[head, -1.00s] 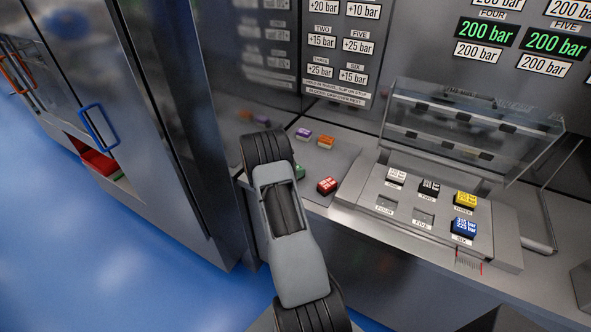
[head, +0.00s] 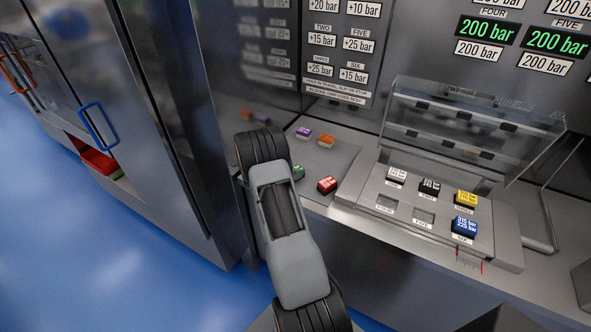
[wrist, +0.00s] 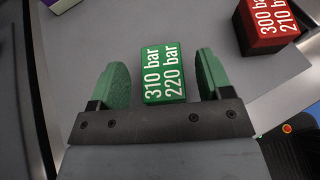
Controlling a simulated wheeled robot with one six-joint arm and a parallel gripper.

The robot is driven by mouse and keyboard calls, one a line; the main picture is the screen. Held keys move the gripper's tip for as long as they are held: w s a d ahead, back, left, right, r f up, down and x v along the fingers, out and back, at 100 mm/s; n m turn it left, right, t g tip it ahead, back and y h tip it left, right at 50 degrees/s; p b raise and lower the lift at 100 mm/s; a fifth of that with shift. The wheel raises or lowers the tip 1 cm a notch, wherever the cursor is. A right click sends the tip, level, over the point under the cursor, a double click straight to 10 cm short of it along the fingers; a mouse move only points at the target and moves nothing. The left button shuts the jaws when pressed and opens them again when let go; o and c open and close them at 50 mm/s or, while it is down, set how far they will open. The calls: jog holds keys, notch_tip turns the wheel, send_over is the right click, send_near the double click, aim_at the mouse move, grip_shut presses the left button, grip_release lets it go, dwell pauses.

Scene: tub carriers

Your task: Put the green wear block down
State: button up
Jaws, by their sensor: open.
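The green wear block (wrist: 164,73), marked 310 bar and 220 bar, lies on the grey counter in the wrist view. My gripper (wrist: 163,82) is open, with one green-padded finger on each side of the block and a visible gap at both sides. In the head view the green block (head: 298,172) shows partly beside my arm, which hides the rest of it and the fingers.
A red block (head: 327,185) lies to the right of the green one, with purple (head: 303,133) and orange (head: 327,140) blocks behind. A panel (head: 430,213) with white, black, yellow and blue blocks and two empty slots stands right, under a raised clear cover (head: 470,125).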

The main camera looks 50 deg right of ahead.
jog(key=b+v, duration=0.1)
jog(key=v, duration=0.8)
jog(key=shift+a, duration=0.3)
jog(key=s+a+r+m+t+y, duration=0.2)
jog(key=s+a+r+m+y, duration=0.2)
jog(key=a, duration=0.5)
jog(key=s+a+r+m+t+y, duration=0.2)
jog(key=s+a+r+m+y, duration=0.3)
jog(key=s+a, duration=0.3)
jog(key=s+a+r+m+t+y, duration=0.2)
jog(key=s+a+r+m+y, duration=0.2)
jog(key=a, duration=0.8)
notch_tip(320, 180, up, 2)
jog(key=s+m, duration=0.2)
jog(key=m, duration=0.1)
jog(key=shift+t, duration=0.3)
jog(key=shift+a+r, duration=0.1)
jog(key=shift+r, duration=0.05)
